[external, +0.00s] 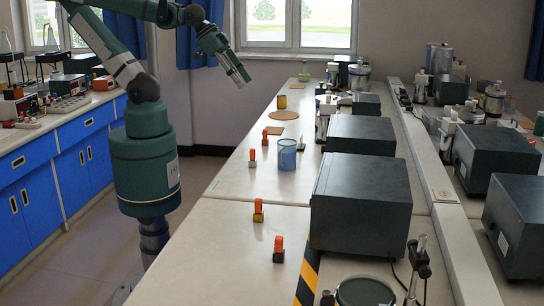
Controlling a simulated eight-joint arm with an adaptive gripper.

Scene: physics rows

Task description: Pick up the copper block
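Several small blocks with orange tops stand in a row along the left side of the white bench. The farthest block (265,136) has a reddish-brown lower part and looks most like the copper block. Nearer ones have a pale grey base (252,158), a yellowish base (258,213) and a dark base (279,254). My gripper (241,78) hangs in the air at the upper middle, above and to the left of the row, apart from all blocks. Its fingers look close together, but it is too small to tell whether they are open.
A blue cup (287,155) stands on the bench beside the blocks. A round brown mat (284,115) and a yellow can (282,101) lie farther back. Large dark boxes (362,205) line the right side. The bench's left strip is mostly clear.

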